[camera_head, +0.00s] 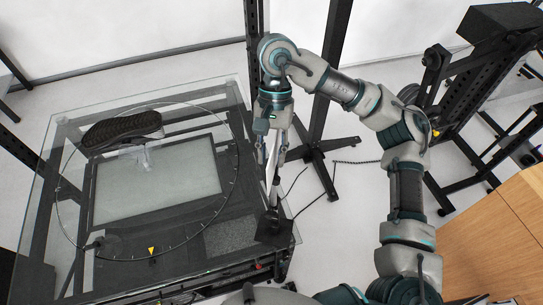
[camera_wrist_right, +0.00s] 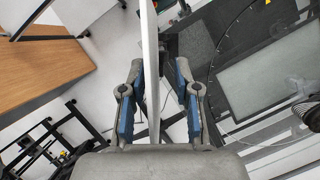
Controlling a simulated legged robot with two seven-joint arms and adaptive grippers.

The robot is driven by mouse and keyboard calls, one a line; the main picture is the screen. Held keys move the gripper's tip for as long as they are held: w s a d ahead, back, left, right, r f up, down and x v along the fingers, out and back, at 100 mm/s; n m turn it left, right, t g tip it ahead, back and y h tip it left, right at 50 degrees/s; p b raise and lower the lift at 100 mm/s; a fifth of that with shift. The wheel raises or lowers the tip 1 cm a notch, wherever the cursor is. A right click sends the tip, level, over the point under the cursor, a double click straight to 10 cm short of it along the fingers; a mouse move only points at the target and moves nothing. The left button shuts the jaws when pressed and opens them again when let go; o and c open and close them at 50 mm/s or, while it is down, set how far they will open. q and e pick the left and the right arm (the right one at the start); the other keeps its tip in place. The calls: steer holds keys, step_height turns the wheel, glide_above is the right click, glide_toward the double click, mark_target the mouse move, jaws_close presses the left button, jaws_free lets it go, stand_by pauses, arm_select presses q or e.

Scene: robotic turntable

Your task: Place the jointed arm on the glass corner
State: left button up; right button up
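The jointed arm (camera_head: 271,192) is a slim grey-white upright bar with a dark base (camera_head: 274,228). In the head view its base appears at the near right corner of the glass top (camera_head: 222,88), and looks to stand there; contact is hard to tell. My right gripper (camera_head: 271,150) points down around the bar's upper part. In the right wrist view the bar (camera_wrist_right: 151,70) runs between the blue-padded fingers of this gripper (camera_wrist_right: 157,98), with gaps visible on both sides, so the gripper looks open. The bar's top is hidden by the gripper. My left gripper is out of view.
A dark shoe sole (camera_head: 122,130) lies on a small clear stand (camera_head: 145,157) within the turntable's ring, over a pale panel (camera_head: 160,185). A black stand (camera_head: 318,148) rises behind the glass. A wooden table (camera_head: 500,235) is at the right. The floor between is largely clear.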

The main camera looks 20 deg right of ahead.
steer(key=p+v, duration=0.3)
steer(key=v, duration=0.7)
steer(key=shift+r, duration=0.2)
